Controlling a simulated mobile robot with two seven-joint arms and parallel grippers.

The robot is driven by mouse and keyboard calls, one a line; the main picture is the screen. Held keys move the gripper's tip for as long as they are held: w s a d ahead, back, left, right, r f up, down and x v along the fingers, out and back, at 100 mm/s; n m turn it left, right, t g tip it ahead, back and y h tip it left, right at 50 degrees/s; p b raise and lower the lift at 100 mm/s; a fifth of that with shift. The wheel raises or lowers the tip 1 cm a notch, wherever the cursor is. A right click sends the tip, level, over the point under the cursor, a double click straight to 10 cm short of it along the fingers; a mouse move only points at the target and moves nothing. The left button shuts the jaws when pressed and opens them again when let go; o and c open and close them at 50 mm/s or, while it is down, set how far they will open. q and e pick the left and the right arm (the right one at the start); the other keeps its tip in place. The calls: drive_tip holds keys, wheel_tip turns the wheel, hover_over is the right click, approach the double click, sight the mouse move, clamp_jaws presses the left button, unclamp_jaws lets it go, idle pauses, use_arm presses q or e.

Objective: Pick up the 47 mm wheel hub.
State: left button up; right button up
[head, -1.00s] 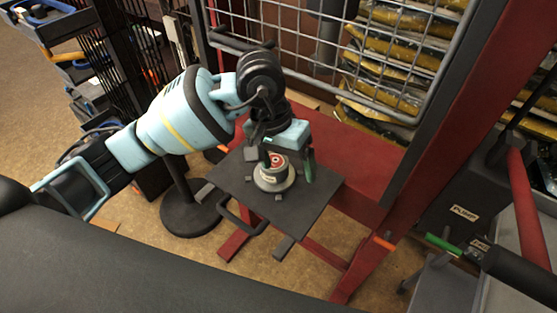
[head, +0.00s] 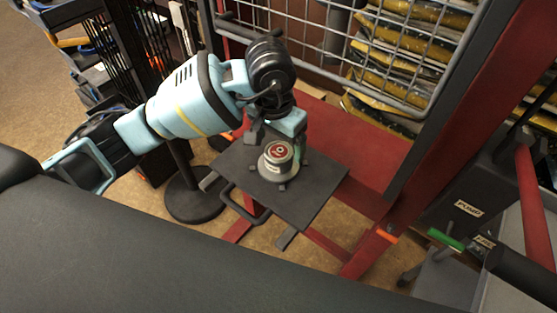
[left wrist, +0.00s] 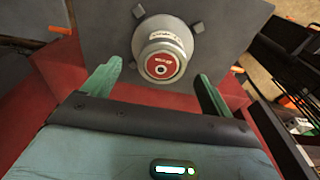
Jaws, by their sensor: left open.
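The wheel hub (head: 278,155) is a grey stepped cylinder with a wide base flange and a red label on top. It stands upright on the dark platform plate (head: 318,190), among small dark blocks. My right gripper is in neither view.
The red lift frame (head: 430,130) rises right of the plate, with a wire mesh panel (head: 345,45) behind. A black round-based stand (head: 195,203) is left of the plate. The pump unit (head: 460,200) is at the right.

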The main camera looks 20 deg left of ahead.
sight(279, 151)
use_arm(q)
wheel_tip(279, 151, down, 3)
drive_tip(key=shift+w+a+f, duration=0.1)
drive_tip(key=shift+f, duration=0.4)
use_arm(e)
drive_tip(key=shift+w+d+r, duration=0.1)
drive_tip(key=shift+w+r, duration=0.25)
use_arm(q)
drive_tip(key=c, duration=1.6)
drive_tip(key=shift+w+r, duration=0.1)
drive_tip(key=shift+c, duration=0.5)
